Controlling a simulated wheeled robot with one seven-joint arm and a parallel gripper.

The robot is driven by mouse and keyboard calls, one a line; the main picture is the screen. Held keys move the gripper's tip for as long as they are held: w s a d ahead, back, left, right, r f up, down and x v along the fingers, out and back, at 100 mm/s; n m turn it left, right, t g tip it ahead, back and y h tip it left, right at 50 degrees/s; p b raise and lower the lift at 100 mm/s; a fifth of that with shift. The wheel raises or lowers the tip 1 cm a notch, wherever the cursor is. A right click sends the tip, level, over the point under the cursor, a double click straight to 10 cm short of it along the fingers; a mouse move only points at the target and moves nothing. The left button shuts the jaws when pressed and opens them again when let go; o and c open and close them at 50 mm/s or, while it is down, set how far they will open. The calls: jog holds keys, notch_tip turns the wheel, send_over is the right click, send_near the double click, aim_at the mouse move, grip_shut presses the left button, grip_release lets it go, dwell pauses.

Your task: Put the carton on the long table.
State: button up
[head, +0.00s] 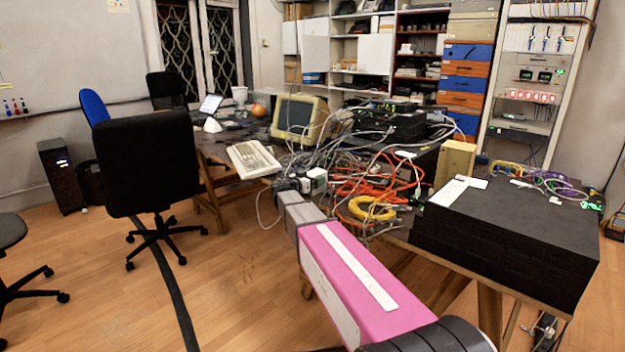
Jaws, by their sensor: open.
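A tan upright box (455,163), the only carton-like thing I can make out, stands on the right part of the long table (400,241), just behind a large black block. The block hides its foot, so I cannot tell what it rests on. My gripper (291,184) is at the far end of my pink and grey arm, over the table's near edge by the cables. It is open, with nothing clearly between its fingers, and well to the left of the tan box. Its fingertips are small and blend into the clutter.
Tangled cables (372,185) cover the table's middle. The black block (508,235) fills its right end. A monitor (297,118) and keyboard (253,159) lie beyond my gripper. A black chair (149,165) stands left. The floor at front left is mostly clear, with a dark cable strip.

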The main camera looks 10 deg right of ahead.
jog(key=shift+r, duration=0.1)
jog(key=shift+s+a, duration=0.15)
jog(key=v, duration=1.2)
jog(key=s+d+f+n+g+y, duration=0.3)
jog(key=s+d+f+g+y, duration=0.1)
jog(key=s+f, duration=0.6)
jog(key=s+d+f+n+g+y, duration=0.4)
jog(key=s+d+f+g+y, duration=0.1)
jog(key=s+f, duration=0.5)
jog(key=shift+s+d+f+n+y, duration=0.3)
jog(key=shift+d+f, duration=0.35)
jog(key=shift+d, duration=0.2)
jog(key=shift+o, duration=0.4)
jog(key=s+a+f+n+g+y, duration=0.1)
jog(key=s+a+f+n+y, duration=0.1)
jog(key=s, duration=0.4)
jog(key=f+n+y, duration=0.1)
jog(key=y, duration=0.1)
jog(key=shift+s+y, duration=0.3)
jog(key=shift+s+a+g, duration=0.25)
jog(key=shift+s+g, duration=0.05)
